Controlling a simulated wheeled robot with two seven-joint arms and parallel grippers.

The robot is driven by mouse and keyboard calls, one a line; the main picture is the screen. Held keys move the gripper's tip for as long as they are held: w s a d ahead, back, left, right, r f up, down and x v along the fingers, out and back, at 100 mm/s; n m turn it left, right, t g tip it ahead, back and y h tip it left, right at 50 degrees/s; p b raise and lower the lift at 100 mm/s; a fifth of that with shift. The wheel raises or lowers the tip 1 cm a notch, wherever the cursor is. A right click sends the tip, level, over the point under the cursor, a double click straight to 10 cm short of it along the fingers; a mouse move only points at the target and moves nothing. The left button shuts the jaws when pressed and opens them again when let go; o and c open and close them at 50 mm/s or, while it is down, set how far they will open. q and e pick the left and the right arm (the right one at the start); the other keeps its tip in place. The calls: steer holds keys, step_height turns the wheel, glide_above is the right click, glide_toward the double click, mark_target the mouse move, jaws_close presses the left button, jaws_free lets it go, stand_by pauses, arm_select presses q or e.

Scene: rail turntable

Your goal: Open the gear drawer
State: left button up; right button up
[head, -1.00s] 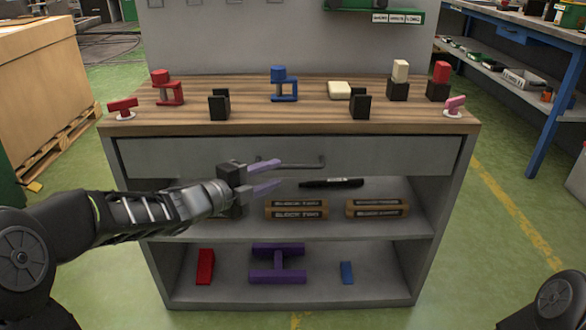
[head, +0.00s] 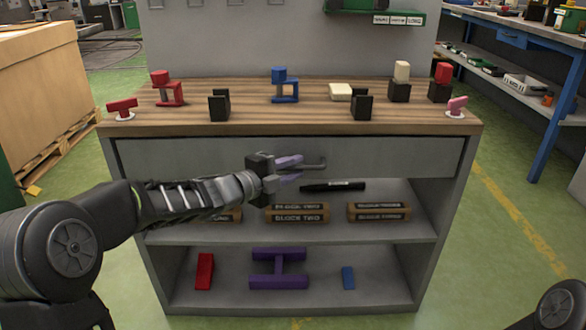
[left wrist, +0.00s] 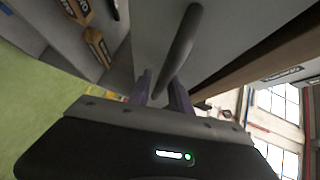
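The gear drawer (head: 400,157) is the wide grey front just below the wooden top, and it sits flush in the cabinet. Its dark bar handle (head: 318,166) is partly hidden by my left gripper in the head view. My left gripper (head: 300,167) has purple fingers, one above and one below the handle's left part. In the left wrist view the handle (left wrist: 181,45) runs down between the two fingers (left wrist: 160,90), which stand apart. I cannot tell whether they touch it. My right gripper is out of view.
The lower shelf holds a purple H-shaped piece (head: 278,268). Clamps and blocks stand on the wooden top (head: 310,117). The floor at right is clear.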

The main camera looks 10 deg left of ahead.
arm_select(q)
jaws_close()
stand_by(1.1)
